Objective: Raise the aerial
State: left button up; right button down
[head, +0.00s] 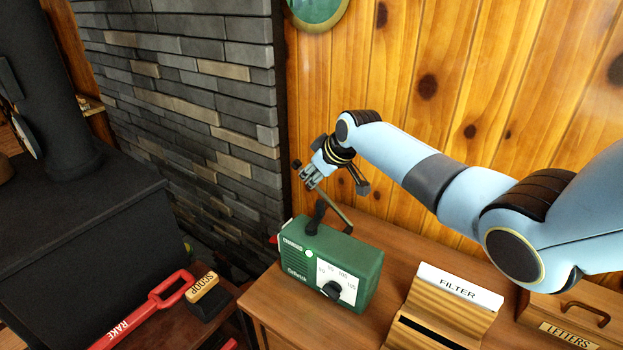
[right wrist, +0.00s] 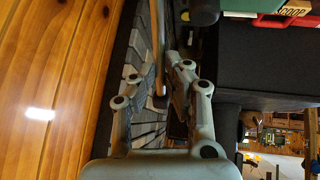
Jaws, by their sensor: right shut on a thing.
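A green radio (head: 328,265) with a white dial and black knob stands on the wooden cabinet top. Its thin aerial (head: 335,208) rises from the radio's top and leans up to the left. My right gripper (head: 311,180) is above the radio, shut on the upper part of the aerial. In the right wrist view the aerial (right wrist: 157,50) shows as a thin tan rod between the fingers of the gripper (right wrist: 158,88). My left gripper is not in view.
A slotted wooden box marked FILTER (head: 450,300) and a LETTERS box (head: 575,322) stand right of the radio. The plank wall (head: 440,90) is close behind. A black stove (head: 80,250), red rake (head: 140,311) and scoop (head: 203,290) are at the left.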

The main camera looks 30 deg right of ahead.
jog(key=shift+s+d+r+t+y, duration=0.15)
jog(key=shift+s+d+r+t, duration=0.1)
jog(key=shift+s+r+t, duration=0.2)
jog(key=shift+s+d+r+t+y, duration=0.2)
jog(key=shift+s+t, duration=0.15)
jog(key=shift+s, duration=0.2)
jog(key=s+t+b, duration=0.1)
jog(key=b, duration=0.1)
jog(key=s+d+r+t+b, duration=0.1)
jog(key=s+b, duration=0.1)
jog(key=s+d+t+y+b, duration=0.1)
jog(key=t+b, duration=0.1)
jog(key=shift+s+r+m, duration=0.35)
jog(key=shift+r+m, duration=0.05)
jog(key=c, duration=1.9)
grip_release()
jog(key=shift+w+r+p, duration=0.1)
jog(key=shift+r+p, duration=0.35)
jog(key=shift+o, duration=1.1)
jog(key=shift+w, duration=0.1)
jog(key=o, duration=0.3)
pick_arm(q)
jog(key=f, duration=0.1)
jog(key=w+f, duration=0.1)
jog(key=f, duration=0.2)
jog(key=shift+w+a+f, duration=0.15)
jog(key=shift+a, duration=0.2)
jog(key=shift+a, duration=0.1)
pick_arm(e)
jog(key=v, duration=1.2)
